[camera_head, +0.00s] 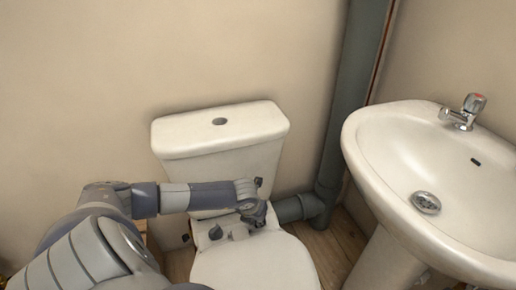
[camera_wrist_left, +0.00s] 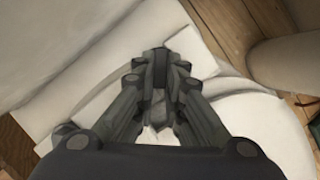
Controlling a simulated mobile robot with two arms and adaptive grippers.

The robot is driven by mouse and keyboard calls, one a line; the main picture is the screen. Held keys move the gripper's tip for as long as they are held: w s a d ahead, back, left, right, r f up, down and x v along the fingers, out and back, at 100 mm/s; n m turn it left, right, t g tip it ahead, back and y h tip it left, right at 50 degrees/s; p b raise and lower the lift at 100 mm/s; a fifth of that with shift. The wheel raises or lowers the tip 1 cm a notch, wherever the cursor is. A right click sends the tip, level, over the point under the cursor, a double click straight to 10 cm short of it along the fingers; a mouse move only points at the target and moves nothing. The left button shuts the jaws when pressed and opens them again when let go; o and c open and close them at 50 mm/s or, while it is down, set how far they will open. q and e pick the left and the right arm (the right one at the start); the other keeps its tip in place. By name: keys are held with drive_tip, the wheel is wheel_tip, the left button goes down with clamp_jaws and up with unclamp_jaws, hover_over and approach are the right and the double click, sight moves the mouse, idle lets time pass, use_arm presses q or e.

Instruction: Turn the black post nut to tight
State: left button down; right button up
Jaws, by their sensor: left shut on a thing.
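My left gripper (camera_head: 256,217) reaches in from the left over the back of the white toilet (camera_head: 250,262), just in front of the cistern. In the left wrist view its two dark fingers (camera_wrist_left: 160,78) come together over the white toilet. They are shut on a small dark piece (camera_wrist_left: 160,66), which looks like the black post nut; the fingers cover most of it. In the head view a dark fitting (camera_head: 215,232) sits on the toilet's back deck, left of the gripper. How tight the nut is cannot be seen. My right gripper is not in view.
The cistern (camera_head: 222,135) stands close behind my arm. A grey waste pipe (camera_head: 345,120) runs down the wall to the right of the toilet. A white basin (camera_head: 400,165) with a tap (camera_head: 465,112) stands at the right. Wooden floor (camera_head: 340,247) shows between toilet and basin.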

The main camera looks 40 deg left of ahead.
use_arm(q)
drive_tip(key=shift+f+m+h, duration=0.1)
drive_tip(key=shift+m+h, duration=0.2)
drive_tip(key=shift+m, duration=0.2)
drive_tip(key=c, duration=1.7)
unclamp_jaws()
drive_tip(key=shift+o, duration=0.2)
drive_tip(key=shift+s+r, duration=0.1)
drive_tip(key=shift+r, duration=0.5)
drive_tip(key=v, duration=1)
drive_tip(key=shift+s+r, duration=0.25)
drive_tip(key=shift+d, duration=0.15)
